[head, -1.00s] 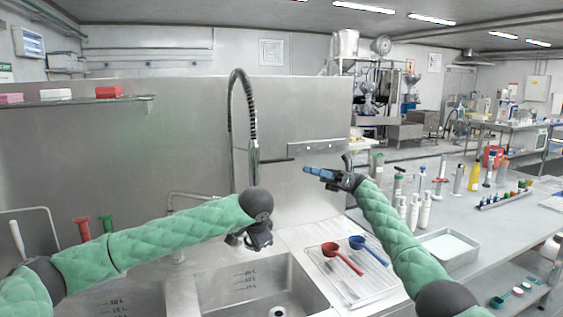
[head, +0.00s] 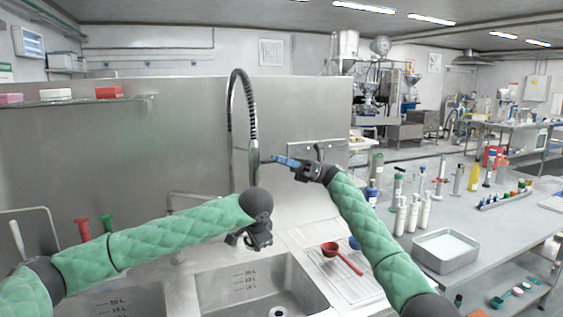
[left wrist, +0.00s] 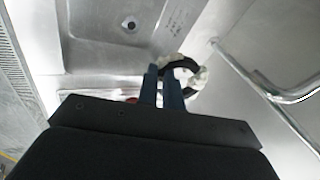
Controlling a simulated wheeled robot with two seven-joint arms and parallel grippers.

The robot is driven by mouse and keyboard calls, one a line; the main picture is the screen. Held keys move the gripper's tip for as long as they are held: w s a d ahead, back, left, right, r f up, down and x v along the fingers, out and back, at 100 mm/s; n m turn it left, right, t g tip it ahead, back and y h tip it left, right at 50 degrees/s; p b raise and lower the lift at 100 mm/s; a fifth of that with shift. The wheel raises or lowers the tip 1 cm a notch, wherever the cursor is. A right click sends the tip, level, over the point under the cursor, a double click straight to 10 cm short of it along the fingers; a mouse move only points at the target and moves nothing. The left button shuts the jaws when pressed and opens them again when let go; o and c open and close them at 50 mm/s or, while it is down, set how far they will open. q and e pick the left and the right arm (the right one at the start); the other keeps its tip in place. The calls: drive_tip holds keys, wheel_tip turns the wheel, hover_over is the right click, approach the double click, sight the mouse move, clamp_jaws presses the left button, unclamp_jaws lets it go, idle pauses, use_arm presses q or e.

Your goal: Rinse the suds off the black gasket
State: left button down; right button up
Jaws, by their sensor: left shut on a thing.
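In the left wrist view a black ring-shaped gasket (left wrist: 180,66) with patches of white suds is pinched between the blue fingers of my left gripper (left wrist: 164,88). In the head view my left gripper (head: 257,240) hangs over the sink (head: 215,290), below the faucet; the gasket is hidden there. The faucet's spring hose (head: 249,105) arches over and its spray head (head: 254,160) points down. My right gripper's blue fingers (head: 285,162) are at the side lever of the spray head; contact and whether they are apart cannot be told. No water stream is visible.
A red scoop (head: 342,256) and a partly hidden blue scoop (head: 354,243) lie on the drainboard (head: 315,240). A metal tray (head: 445,250) and several bottles stand on the right bench. A steel backsplash (head: 150,140) rises behind the sink.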

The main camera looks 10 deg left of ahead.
drive_tip(key=shift+s+a, duration=0.1)
drive_tip(key=shift+a, duration=0.05)
drive_tip(key=shift+r, duration=0.1)
clamp_jaws()
drive_tip(key=shift+f+g+y, duration=0.45)
drive_tip(key=shift+g+y, duration=0.05)
drive_tip(key=shift+y, duration=0.3)
unclamp_jaws()
drive_tip(key=shift+f, duration=0.1)
